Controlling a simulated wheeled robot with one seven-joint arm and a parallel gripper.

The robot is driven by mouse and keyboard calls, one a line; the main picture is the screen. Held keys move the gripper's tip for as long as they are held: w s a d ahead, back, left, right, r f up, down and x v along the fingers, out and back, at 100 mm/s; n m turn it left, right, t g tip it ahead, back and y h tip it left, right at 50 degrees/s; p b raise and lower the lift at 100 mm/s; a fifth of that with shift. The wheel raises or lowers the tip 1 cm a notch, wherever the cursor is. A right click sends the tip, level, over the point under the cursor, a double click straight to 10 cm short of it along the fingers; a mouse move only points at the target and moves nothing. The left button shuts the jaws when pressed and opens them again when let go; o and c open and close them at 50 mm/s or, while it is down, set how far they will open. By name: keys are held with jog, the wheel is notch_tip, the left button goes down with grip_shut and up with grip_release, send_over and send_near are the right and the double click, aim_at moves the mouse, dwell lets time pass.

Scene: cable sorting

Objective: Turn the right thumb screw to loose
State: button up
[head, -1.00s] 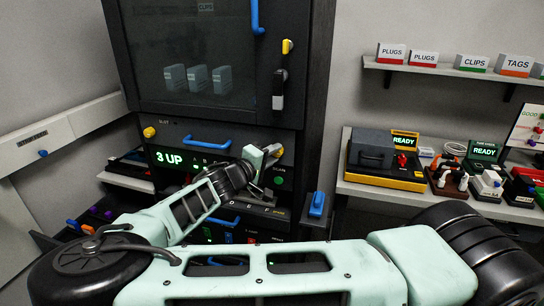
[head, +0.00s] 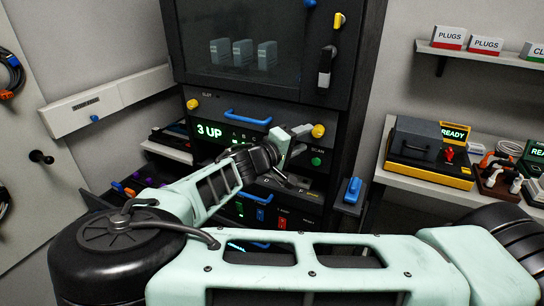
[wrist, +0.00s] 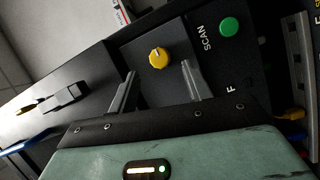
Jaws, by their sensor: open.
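The right thumb screw (head: 318,130) is a yellow knob at the right end of the dark slot panel, above the green SCAN button. In the wrist view the yellow knob (wrist: 158,57) shows a pale mark on its face. The left thumb screw (head: 192,104), also yellow, is at the panel's other end. My gripper (wrist: 158,74) is open and empty. Its two fingers point at the panel, one on each side of the knob as seen from the wrist, with the knob just beyond the tips. I see no contact; the exact gap cannot be told.
A blue handle (head: 240,116) crosses the panel between the screws. The green SCAN button (head: 316,161) sits close below the right screw. A glass-fronted compartment (head: 243,38) is above. A shelf (head: 440,185) with devices stands to the right.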

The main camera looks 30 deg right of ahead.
jog(key=b+v, duration=0.2)
jog(key=v, duration=1)
jog(key=shift+a+b, duration=0.35)
jog(key=shift+s, duration=0.15)
jog(key=s+d+f+n+g+y, duration=0.1)
jog(key=s+d+f+g+y, duration=0.1)
jog(key=s+f+g+y, duration=0.75)
jog(key=s+a+r+n+t+y, duration=0.2)
jog(key=s+a+r+n+y, duration=0.1)
jog(key=s, duration=0.5)
jog(key=s+a+r+n+t+y, duration=0.2)
jog(key=s+a+r+y, duration=0.3)
jog(key=s+a, duration=0.3)
jog(key=shift+s+r+n+t, duration=0.35)
jog(key=shift+s+r+n, duration=0.1)
jog(key=shift+s+n, duration=0.05)
